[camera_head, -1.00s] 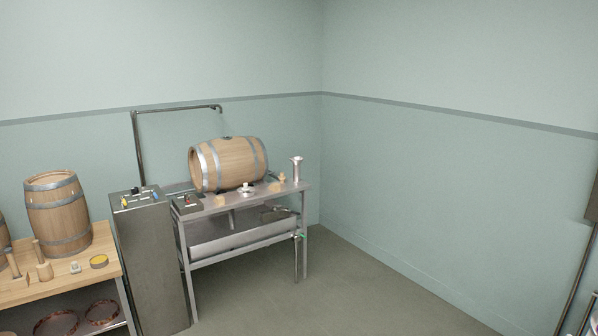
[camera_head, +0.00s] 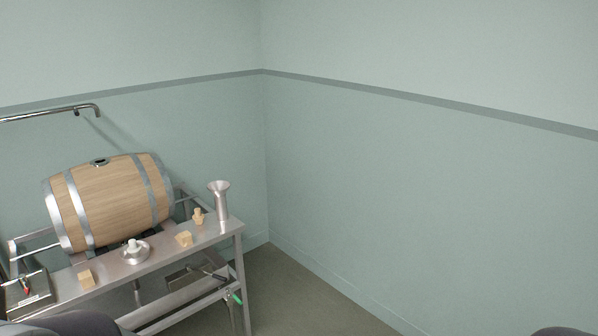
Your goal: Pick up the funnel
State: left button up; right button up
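A steel funnel (camera_head: 220,201) with a flared top stands upright at the right end of the steel stand (camera_head: 160,254), near the room's corner. A wooden barrel (camera_head: 110,200) with metal hoops lies on its side on the same stand, left of the funnel. Neither of my grippers shows. Dark rounded parts at the bottom left and bottom right edges seem to be parts of my own arms. Nothing touches the funnel.
Small wooden pieces (camera_head: 184,239) and a round metal piece with a white top (camera_head: 135,250) lie along the stand's front. A steel pipe (camera_head: 50,114) hangs above. The floor (camera_head: 300,300) to the right is clear.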

aim_at(219, 188)
jog(key=i, duration=2.1)
jog(key=l+z, duration=0.05)
jog(key=l, duration=0.05)
